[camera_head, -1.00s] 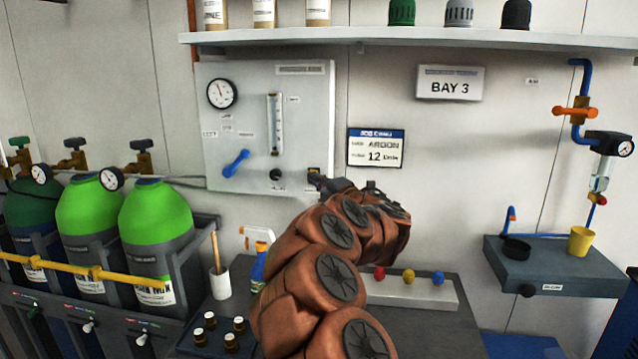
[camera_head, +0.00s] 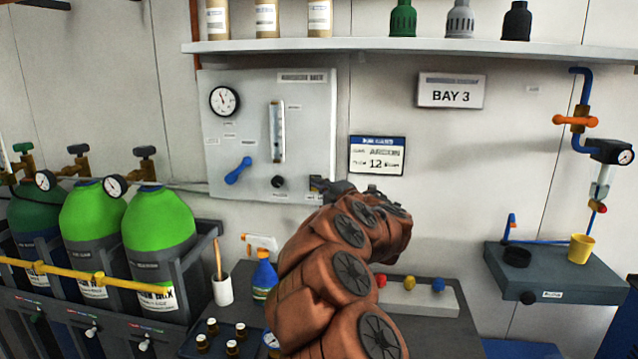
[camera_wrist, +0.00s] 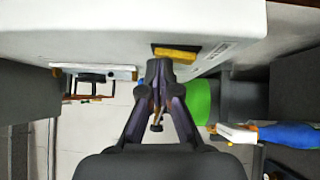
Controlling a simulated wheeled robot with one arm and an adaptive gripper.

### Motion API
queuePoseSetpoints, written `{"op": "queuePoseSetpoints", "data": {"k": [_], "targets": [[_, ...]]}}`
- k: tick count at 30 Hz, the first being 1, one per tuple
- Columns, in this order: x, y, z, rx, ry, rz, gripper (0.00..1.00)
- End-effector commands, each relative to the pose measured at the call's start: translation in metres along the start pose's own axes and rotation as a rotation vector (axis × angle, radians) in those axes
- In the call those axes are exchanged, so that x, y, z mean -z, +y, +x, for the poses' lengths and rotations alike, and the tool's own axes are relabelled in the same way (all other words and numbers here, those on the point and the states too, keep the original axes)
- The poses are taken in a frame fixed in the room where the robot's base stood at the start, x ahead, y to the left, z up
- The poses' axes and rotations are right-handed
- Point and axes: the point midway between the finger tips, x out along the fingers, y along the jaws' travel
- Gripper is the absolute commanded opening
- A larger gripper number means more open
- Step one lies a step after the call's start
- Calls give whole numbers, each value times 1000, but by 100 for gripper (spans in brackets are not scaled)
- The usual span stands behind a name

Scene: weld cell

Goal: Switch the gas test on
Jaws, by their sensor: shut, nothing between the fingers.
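The grey gas panel (camera_head: 262,125) is on the wall, with a small dark switch housing (camera_head: 315,182) at its lower right corner. In the wrist view a yellow rocker (camera_wrist: 177,53) in a dark frame shows on the panel's face, probably the gas test switch. My gripper (camera_wrist: 160,68) is shut and empty, its tips just below and slightly left of the yellow rocker in that view. I cannot tell whether they touch it. In the head view my arm hides most of the gripper, and the switch's position cannot be read.
The panel also carries a round gauge (camera_head: 224,101), a flow tube (camera_head: 277,132), a blue lever (camera_head: 238,170) and a black knob (camera_head: 278,182). Green gas cylinders (camera_head: 160,220) stand at left. A spray bottle (camera_head: 264,275) and a base with coloured balls (camera_head: 425,300) are on the bench below.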

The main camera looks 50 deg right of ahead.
Motion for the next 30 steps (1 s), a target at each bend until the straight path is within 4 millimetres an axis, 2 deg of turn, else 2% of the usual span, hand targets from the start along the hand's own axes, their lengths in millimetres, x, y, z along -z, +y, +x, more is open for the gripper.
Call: {"op": "queuePoseSetpoints", "data": {"k": [8,17,30], "targets": [[6,0,-4,1,0,-1,0],[34,7,-22,0,2,-2,0],[30,18,-95,-1,1,-2,0]]}}
